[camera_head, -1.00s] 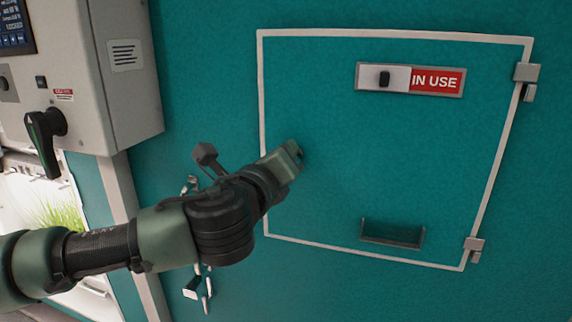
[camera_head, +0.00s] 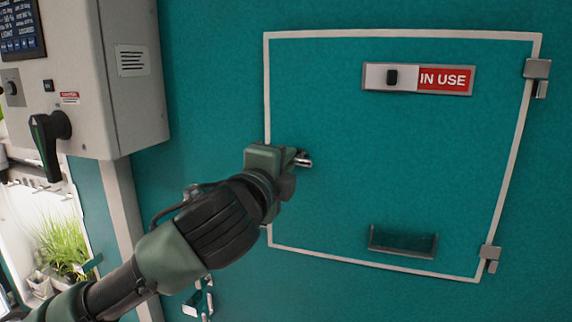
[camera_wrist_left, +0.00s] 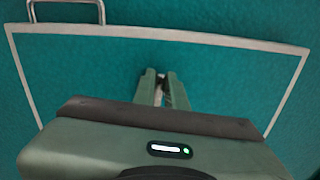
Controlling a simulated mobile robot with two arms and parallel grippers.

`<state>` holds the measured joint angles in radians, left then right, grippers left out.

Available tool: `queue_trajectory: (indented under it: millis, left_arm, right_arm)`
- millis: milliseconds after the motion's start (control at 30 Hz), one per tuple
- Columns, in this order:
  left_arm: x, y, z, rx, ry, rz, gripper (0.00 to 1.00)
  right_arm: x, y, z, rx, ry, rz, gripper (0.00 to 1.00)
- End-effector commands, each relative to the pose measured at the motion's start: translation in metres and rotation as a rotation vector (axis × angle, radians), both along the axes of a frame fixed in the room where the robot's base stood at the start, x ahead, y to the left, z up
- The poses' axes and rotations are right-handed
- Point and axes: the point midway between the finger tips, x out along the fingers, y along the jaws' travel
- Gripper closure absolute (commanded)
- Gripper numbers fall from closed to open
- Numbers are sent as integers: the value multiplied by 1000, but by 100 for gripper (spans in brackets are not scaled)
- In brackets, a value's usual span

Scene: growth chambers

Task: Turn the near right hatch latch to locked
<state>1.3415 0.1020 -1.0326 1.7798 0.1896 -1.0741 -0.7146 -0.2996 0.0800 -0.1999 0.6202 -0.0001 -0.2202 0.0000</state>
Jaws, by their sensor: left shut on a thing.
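The teal hatch (camera_head: 350,190), framed by a pale border, is set flush in the wall and looks closed. The latch is a small metallic piece (camera_head: 304,160) near the hatch's left edge; only its end shows past my fingers, and the rest is hidden. My left gripper (camera_head: 296,158) is shut on it. In the left wrist view the two green fingers (camera_wrist_left: 163,88) point at the teal panel with a small pale bit of the latch between them. I cannot read the latch's locked or unlocked marking. My right gripper is not in view.
A slider sign (camera_head: 418,79) on the hatch reads IN USE. A grey control box (camera_head: 105,80) with a dark rotary handle (camera_head: 47,140) juts out at left. A metal handle (camera_wrist_left: 66,12) shows in the left wrist view.

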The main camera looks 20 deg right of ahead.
Motion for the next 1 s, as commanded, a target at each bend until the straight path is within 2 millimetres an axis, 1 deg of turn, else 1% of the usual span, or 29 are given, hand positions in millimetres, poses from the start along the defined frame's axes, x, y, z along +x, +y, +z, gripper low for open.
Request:
queue_trajectory:
  millis: [300,767,800,867,1000]
  left_arm:
    - [1,0,-2,-77,53,1,100]
    - [0,0,-2,-87,60,1,100]
    - [0,0,-2,-87,60,1,82]
    - [0,0,-2,-87,60,1,65]
    - [0,0,-2,-86,59,1,65]
  right_arm:
    - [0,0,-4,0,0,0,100]
    - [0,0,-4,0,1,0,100]
    - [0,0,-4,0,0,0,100]
    - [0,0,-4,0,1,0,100]
    - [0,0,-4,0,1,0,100]
